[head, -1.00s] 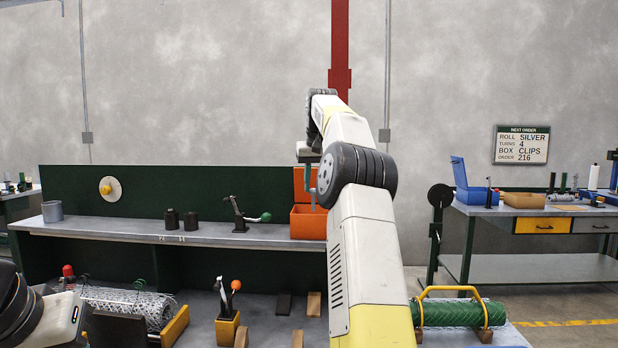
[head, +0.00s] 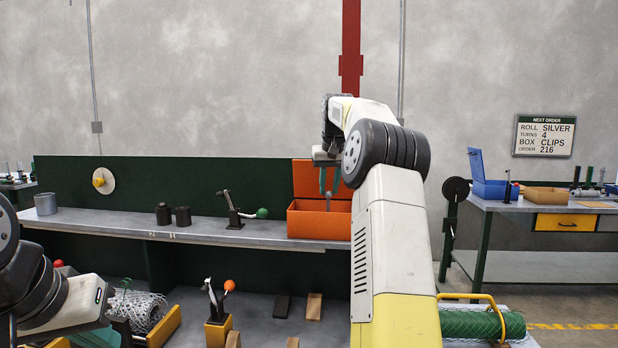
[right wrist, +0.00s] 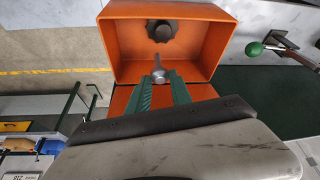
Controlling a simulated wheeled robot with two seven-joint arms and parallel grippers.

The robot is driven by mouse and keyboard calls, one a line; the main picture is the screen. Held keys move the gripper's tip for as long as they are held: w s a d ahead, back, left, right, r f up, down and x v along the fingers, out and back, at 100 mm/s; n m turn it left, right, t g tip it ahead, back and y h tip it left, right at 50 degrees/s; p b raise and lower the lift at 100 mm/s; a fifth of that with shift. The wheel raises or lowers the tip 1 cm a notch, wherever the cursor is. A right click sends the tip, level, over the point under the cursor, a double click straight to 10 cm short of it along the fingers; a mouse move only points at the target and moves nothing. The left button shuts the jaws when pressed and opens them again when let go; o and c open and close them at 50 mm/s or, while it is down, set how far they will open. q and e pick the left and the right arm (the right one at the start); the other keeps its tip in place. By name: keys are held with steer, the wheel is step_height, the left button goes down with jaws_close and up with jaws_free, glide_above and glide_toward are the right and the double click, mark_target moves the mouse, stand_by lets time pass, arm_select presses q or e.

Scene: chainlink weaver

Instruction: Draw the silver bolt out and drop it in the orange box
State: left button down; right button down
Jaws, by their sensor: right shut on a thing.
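The orange box (head: 318,225) stands with its lid raised at the right end of the back bench shelf. My right gripper (head: 330,180) is above its opening. In the right wrist view, the green fingers (right wrist: 160,84) are shut on the silver bolt (right wrist: 158,66), its shank pointing into the open orange box (right wrist: 215,45). The bolt (head: 328,200) also shows as a small grey piece under the fingers in the head view. My left gripper (head: 95,337) is low at the left edge, beside a silver mesh roll (head: 145,310); its fingertips are partly cut off.
A dark knob (right wrist: 162,31) shows inside the orange box. A green-handled lever (head: 235,214) stands left of the box, with two dark cylinders (head: 172,215) further left. A holder with an orange-knobbed tool (head: 218,330) stands on the lower bench. A green mesh roll (head: 480,323) lies at right.

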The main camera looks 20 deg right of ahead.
steer(key=shift+f, duration=0.7)
steer(key=c, duration=1.1)
jaws_free()
steer(key=shift+v, duration=3.9)
steer(key=shift+a, duration=0.1)
steer(key=shift+s, duration=0.1)
